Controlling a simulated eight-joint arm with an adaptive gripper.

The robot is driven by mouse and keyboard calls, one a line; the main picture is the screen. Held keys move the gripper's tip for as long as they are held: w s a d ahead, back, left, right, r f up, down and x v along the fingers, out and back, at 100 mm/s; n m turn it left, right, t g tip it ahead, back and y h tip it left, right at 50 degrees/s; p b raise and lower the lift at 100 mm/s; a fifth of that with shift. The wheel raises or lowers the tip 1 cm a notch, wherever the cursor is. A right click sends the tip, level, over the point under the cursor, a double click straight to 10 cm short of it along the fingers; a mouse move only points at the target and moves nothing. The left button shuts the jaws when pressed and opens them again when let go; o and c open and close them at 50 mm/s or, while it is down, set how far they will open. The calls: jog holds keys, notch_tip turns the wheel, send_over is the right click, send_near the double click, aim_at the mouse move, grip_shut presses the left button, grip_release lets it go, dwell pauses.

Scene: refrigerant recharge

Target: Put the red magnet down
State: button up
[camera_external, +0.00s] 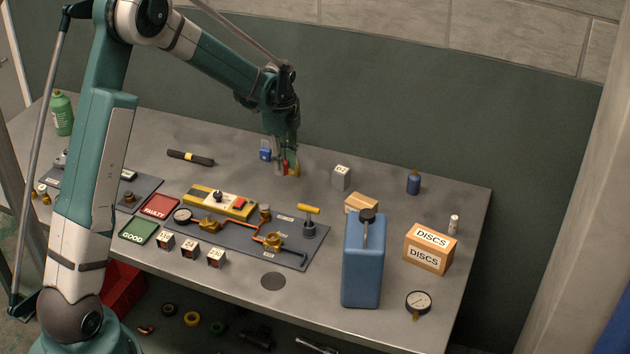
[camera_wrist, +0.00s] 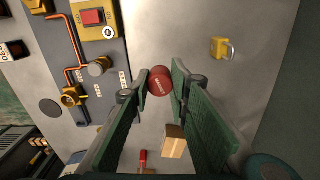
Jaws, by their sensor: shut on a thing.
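The red magnet (camera_wrist: 160,82) is a small dark red round piece with lettering on its face. In the wrist view it sits between the tips of my gripper (camera_wrist: 161,76), with a green finger on each side. My gripper is shut on it. In the external view my gripper (camera_external: 286,166) points down over the back middle of the table (camera_external: 325,160), and a bit of red shows at its tips. I cannot tell the exact gap between the magnet and the table top.
A yellow padlock (camera_wrist: 220,47) lies near my gripper. A blue padlock (camera_external: 265,151) is just left of it and a grey block (camera_external: 341,177) to the right. The gauge-and-pipe panel (camera_external: 290,250) lies in front. A blue canister (camera_external: 363,262) stands front right.

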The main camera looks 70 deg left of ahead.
jog(key=shift+a, duration=0.15)
jog(key=s+a+m+b, duration=0.1)
jog(key=s+a+m, duration=0.1)
jog(key=s+a, duration=0.4)
jog(key=s+a+m+b, duration=0.1)
jog(key=s+a, duration=0.5)
jog(key=a, duration=0.8)
jog(key=shift+a+r+m+b, duration=0.15)
jog(key=shift+r+m+b, duration=0.05)
jog(key=shift+m+b, duration=0.2)
jog(key=shift+f, duration=0.1)
send_over(228, 170)
jog(key=shift+f, duration=3.05)
jog(key=shift+f, duration=0.1)
jog(key=shift+f, duration=1.8)
jog(key=shift+d+f+b, duration=0.15)
jog(key=shift+d+b, duration=0.05)
jog(key=shift+b, duration=0.1)
jog(key=o, duration=0.9)
